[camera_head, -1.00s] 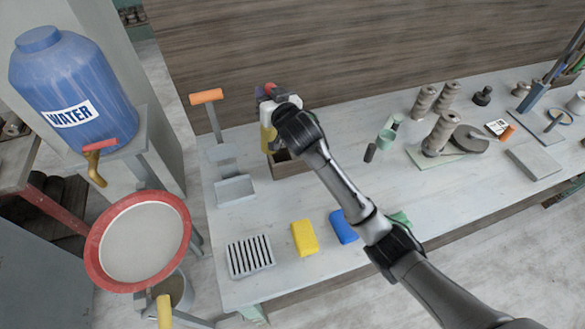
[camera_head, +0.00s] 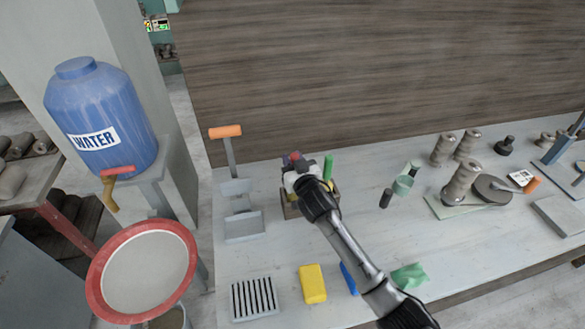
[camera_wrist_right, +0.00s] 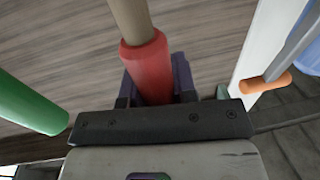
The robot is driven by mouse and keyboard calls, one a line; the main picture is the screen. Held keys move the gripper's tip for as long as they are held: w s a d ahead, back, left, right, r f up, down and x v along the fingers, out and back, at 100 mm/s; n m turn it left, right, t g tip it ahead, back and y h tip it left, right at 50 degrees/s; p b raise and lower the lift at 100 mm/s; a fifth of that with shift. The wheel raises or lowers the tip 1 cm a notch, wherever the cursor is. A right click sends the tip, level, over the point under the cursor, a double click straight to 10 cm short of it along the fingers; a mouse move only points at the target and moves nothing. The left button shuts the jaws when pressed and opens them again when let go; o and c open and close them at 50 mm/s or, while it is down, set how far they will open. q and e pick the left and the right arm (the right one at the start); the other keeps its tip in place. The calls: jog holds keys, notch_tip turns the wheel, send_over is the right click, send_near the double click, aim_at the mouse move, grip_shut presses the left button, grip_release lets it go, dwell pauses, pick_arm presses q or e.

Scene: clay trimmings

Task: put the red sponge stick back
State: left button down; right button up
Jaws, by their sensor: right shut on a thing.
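The red sponge stick (camera_wrist_right: 148,62) is in the jaws of my right gripper (camera_wrist_right: 155,88), seen in the right wrist view. A tan shaft rises beyond its red part. In the head view a little of its red end (camera_head: 294,156) shows at the tip of my right gripper (camera_head: 296,168). The gripper is at the wooden box (camera_head: 288,211), which it and my arm partly cover. A green stick (camera_head: 328,166) stands just right of the gripper and also shows in the wrist view (camera_wrist_right: 30,104). Whether the red stick is inside the box is hidden. My left gripper is out of view.
A grey stand with an orange-handled tool (camera_head: 225,131) is left of the box. A slotted grey block (camera_head: 254,298), a yellow sponge (camera_head: 312,284) and a blue one (camera_head: 348,278) lie in front.

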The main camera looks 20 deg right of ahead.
notch_tip(320, 180, down, 2)
jog(key=shift+s+f, duration=0.1)
jog(key=shift+f, duration=0.15)
jog(key=shift+f+b, duration=0.2)
jog(key=shift+b, duration=0.1)
jog(key=o, duration=0.9)
jog(key=shift+r, duration=0.1)
